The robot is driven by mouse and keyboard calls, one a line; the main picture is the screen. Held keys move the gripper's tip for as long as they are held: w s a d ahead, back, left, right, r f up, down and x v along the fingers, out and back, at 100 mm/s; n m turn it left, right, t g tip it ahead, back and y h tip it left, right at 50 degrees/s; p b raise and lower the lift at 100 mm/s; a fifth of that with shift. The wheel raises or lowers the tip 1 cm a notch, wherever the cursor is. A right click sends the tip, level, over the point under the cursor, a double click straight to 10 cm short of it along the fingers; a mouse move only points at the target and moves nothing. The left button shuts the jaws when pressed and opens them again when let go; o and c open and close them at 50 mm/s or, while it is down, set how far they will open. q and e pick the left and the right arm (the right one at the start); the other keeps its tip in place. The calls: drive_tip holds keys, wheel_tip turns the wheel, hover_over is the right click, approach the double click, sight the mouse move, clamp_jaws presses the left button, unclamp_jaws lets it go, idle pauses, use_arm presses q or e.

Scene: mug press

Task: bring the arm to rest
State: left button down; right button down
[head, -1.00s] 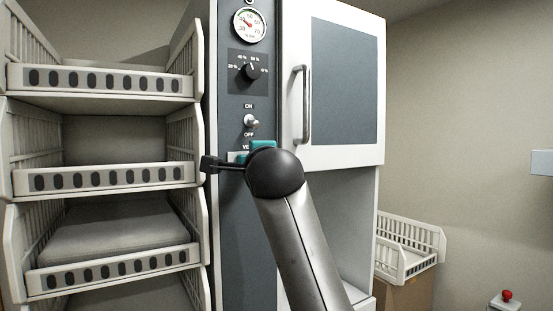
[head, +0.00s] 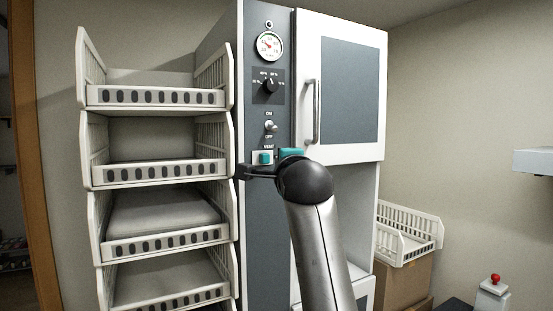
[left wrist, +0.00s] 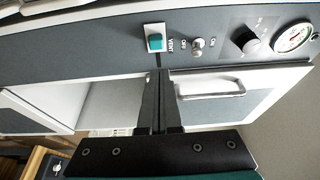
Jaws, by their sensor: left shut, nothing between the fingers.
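My left gripper (head: 243,172) is shut and empty, in front of the cabinet's grey control panel (head: 266,215). In the head view its fingers point left, just below and left of the teal vent button (head: 265,158). In the left wrist view the shut fingers (left wrist: 160,78) point toward the panel, with the vent button (left wrist: 155,42) beyond their tips and a visible space between them. The button's white plate and its label are uncovered. My right gripper is not in view.
The cabinet door (head: 338,85) with its handle (head: 316,111) is closed. A stack of cream baskets (head: 160,170) stands close left of the panel. A white basket (head: 408,235) sits on cardboard boxes at right. A red-topped post (head: 493,291) is lower right.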

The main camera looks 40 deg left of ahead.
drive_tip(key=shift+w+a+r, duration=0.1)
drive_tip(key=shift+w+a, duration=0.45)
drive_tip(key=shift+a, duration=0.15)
